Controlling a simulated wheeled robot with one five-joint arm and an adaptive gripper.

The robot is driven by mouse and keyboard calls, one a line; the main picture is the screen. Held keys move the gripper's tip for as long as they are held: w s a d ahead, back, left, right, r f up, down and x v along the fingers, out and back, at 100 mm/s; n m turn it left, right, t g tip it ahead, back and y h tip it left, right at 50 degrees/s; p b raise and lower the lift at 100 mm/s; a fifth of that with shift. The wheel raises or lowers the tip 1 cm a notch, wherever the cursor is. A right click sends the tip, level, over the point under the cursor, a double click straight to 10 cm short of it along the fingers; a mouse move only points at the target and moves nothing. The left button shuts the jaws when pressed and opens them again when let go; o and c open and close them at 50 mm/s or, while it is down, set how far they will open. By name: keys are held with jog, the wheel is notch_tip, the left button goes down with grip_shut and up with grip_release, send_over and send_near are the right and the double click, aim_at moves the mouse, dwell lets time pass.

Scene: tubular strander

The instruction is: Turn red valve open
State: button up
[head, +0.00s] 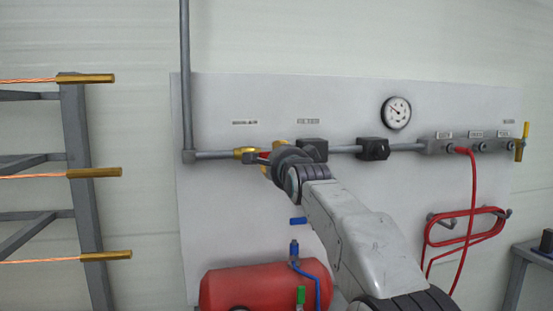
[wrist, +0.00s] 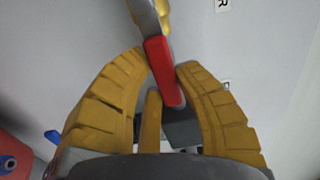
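The red valve handle (wrist: 163,72) is in the wrist view, slanting down from a grey and brass valve body (wrist: 150,15) at the top. My gripper (wrist: 161,58) has yellow ribbed fingers, one on each side of the handle. The fingertips are very close to the handle's edges; whether they press on it I cannot tell. In the head view my gripper (head: 268,160) is at the brass valve fitting (head: 244,153) on the grey pipe. Only a sliver of the red handle (head: 262,156) shows there, the rest hidden by my gripper.
The wall panel carries a round gauge (head: 396,112), black pipe blocks (head: 373,148) and a manifold (head: 440,146) with a red hose (head: 472,200). A red tank (head: 262,286) stands below my arm. A grey rack (head: 82,180) with copper wires is at the left.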

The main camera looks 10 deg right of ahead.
jog(key=o, duration=0.5)
jog(key=s, duration=1.2)
dwell(0.5)
jog(key=s+f+n+g+p, duration=0.4)
jog(key=s+f, duration=0.4)
jog(key=s, duration=0.3)
jog(key=s+f+n+g+p, duration=0.3)
jog(key=s+f+n+g, duration=0.2)
jog(key=s+f+n, duration=0.3)
jog(key=s+f+n+g+p, duration=0.4)
jog(key=s+f, duration=0.5)
jog(key=s, duration=0.4)
jog(key=shift+s+a+f+n+g+p, duration=0.1)
jog(key=shift+s+a+n+g+p, duration=0.1)
jog(key=shift+n+g, duration=0.3)
jog(key=shift+s+a+n+g+p, duration=0.15)
jog(key=shift+n+g, duration=0.15)
jog(key=shift+n, duration=0.4)
